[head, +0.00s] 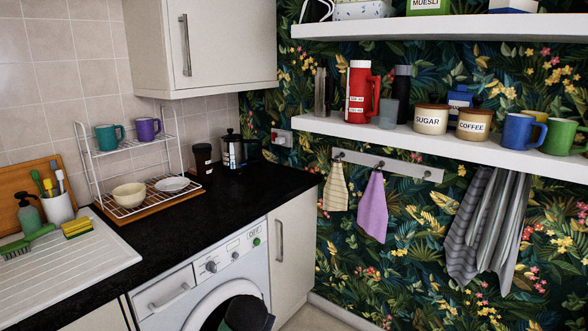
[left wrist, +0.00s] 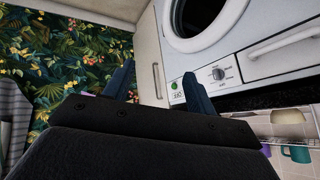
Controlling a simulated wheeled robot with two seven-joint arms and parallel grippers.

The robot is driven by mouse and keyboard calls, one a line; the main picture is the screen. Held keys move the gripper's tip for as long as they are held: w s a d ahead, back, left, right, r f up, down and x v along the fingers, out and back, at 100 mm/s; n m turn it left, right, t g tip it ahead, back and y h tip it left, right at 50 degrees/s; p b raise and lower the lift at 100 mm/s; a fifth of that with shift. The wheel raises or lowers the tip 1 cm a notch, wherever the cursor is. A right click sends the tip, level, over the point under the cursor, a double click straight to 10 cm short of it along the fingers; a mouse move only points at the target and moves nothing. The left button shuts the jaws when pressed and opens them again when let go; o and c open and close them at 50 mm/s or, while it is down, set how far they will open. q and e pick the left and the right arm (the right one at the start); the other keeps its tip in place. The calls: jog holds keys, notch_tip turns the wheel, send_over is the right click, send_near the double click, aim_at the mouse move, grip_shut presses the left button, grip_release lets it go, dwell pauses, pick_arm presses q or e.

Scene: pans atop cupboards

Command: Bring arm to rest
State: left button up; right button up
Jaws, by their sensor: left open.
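My left gripper (left wrist: 158,80) shows in the left wrist view with its two blue fingers spread apart and nothing between them. It is in front of the washing machine (left wrist: 230,65), which appears upside down there. In the head view, a dark rounded part, which looks like mine, covers part of the washing machine door (head: 212,302) at the bottom edge. The fingers cannot be made out in that view. My right gripper is in neither view.
A black worktop (head: 210,215) holds a dish rack (head: 128,208), a coffee maker and a draining board (head: 70,265). A wall cupboard (head: 215,45) hangs above. Shelves (head: 440,142) with jars and mugs line the right wall; towels (head: 372,205) hang below.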

pick_arm(q)
jog(key=s+a+f+g+h, duration=0.1)
jog(key=s+f, duration=0.4)
jog(key=s, duration=0.8)
jog(key=s+a+f+n+g, duration=0.1)
jog(key=s+f+g, duration=0.2)
jog(key=s, duration=1)
jog(key=s+a+f+g+h, duration=0.1)
jog(key=s+f+g, duration=0.1)
jog(key=s+f, duration=0.7)
jog(key=s, duration=0.4)
jog(key=shift+s+a+f+n+h, duration=0.15)
jog(key=shift+f+n+h, duration=0.05)
jog(key=shift+n+h, duration=0.1)
jog(key=shift+c, duration=0.3)
